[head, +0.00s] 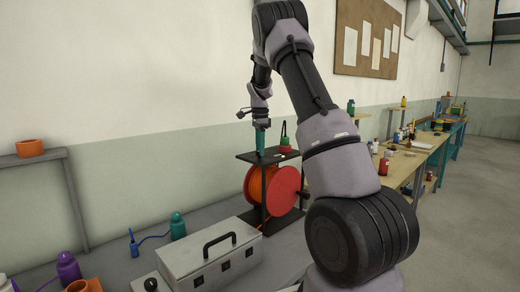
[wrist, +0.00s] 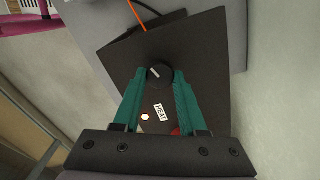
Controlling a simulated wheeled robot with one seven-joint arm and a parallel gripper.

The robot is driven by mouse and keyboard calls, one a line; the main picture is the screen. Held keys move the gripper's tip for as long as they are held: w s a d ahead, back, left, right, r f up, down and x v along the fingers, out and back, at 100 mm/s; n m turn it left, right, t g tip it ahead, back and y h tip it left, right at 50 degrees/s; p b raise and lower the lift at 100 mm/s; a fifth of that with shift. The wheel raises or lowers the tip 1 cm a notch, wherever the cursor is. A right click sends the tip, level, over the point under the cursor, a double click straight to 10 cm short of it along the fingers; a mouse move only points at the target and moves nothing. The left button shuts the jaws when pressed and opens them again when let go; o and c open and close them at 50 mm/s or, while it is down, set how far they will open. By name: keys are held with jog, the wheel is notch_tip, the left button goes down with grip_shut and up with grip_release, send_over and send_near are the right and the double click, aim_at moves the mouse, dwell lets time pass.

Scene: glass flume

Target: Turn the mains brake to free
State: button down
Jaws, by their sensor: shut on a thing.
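My gripper (wrist: 160,80) is shut on a black round knob (wrist: 159,71) with a white pointer line. The knob sits on a dark plate (wrist: 208,50), with one teal finger on either side. A white label (wrist: 160,112) near it seems to read "HEAT", and a small lit lamp (wrist: 145,117) glows beside the label. I see no marking that names the mains brake or a free position. In the head view my gripper (head: 261,141) points down onto the top plate (head: 245,157) of the reel stand; the knob is hidden there.
A red reel (head: 285,190) with orange cable hangs under the plate. A grey case (head: 210,260) is in front. A long workbench (head: 410,160) with several bottles runs along the right.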

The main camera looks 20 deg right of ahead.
jog(key=n, duration=0.7)
jog(key=shift+w+r, duration=0.1)
jog(key=n, duration=0.6)
jog(key=shift+n, duration=0.4)
jog(key=shift+c, duration=2.3)
grip_release()
jog(key=shift+r, duration=0.1)
notch_tip(320, 180, up, 11)
jog(key=shift+f, duration=0.2)
